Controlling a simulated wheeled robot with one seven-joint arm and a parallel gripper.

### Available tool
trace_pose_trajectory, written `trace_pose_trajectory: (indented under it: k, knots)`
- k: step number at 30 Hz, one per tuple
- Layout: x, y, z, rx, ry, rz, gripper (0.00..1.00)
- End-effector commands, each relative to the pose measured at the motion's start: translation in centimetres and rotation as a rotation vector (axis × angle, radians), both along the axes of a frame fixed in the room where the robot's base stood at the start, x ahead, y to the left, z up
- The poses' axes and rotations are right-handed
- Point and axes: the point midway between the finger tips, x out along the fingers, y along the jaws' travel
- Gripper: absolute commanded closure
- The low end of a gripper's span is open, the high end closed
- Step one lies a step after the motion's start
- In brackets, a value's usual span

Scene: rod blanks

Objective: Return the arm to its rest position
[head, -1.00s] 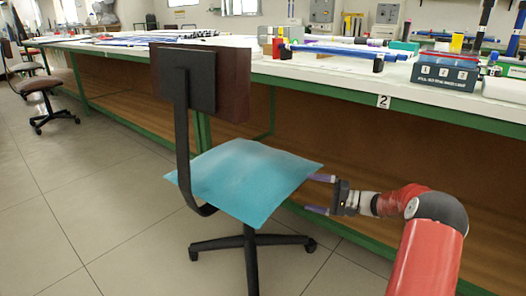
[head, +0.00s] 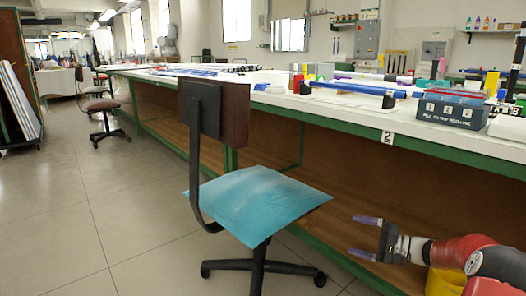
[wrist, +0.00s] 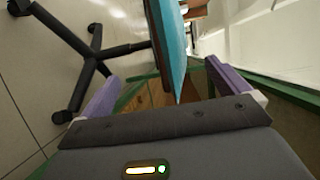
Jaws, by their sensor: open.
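My gripper (head: 366,236) is at the lower right in the head view, to the right of the chair's blue seat and in front of the long bench. Its two purple fingers are spread apart with nothing between them. In the wrist view the open fingers (wrist: 160,88) show at both sides, with the edge of the blue seat beyond them. My red arm reaches in from the lower right corner.
A swivel chair with a blue seat (head: 258,200) stands close left of my gripper. The long green-edged bench (head: 340,128) runs behind, carrying rods and a grey box (head: 450,110). A yellow bin (head: 440,282) is partly behind my arm.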

Motion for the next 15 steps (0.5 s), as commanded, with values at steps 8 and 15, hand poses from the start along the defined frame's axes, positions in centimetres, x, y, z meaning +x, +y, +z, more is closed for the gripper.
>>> trace_pose_trajectory:
  k: [8,15]
  knots:
    - [-1.6,3.7,1.5,-0.117,0.059,0.077,0.0]
    - [-4.7,8.3,3.3,-0.294,0.134,0.167,0.0]
